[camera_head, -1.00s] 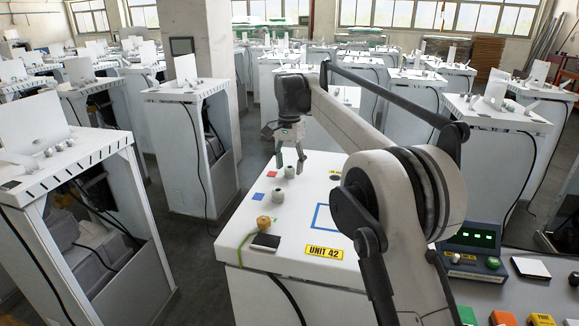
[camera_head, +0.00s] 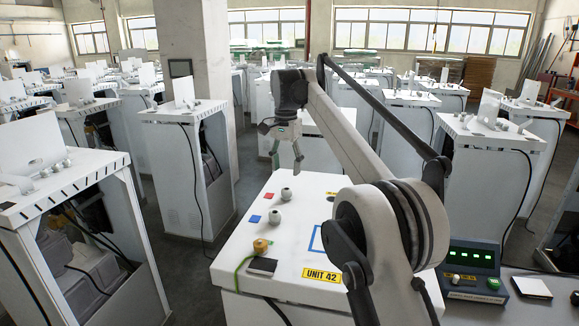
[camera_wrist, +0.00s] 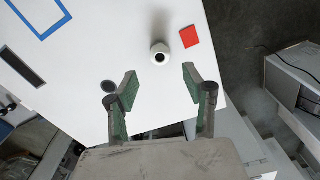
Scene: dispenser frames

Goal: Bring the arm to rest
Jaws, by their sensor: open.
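My gripper (camera_head: 287,161) is open and empty. In the head view it hangs above the far left part of the white UNIT 42 cabinet top (camera_head: 243,236), clear of it. In the wrist view the two green-padded fingers of my gripper (camera_wrist: 157,84) are spread apart over the white top. A small white round part (camera_wrist: 160,53) stands on the top beyond the fingers, beside a red square (camera_wrist: 190,36). My arm reaches across the right of the cabinet.
A yellow-brown knob (camera_head: 261,246) and a black pad (camera_head: 262,266) sit at the top's near left edge. A control box with green lights (camera_head: 470,262) stands on the grey table at right. White cabinets with frames (camera_head: 190,150) crowd both sides, with a narrow floor aisle at left.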

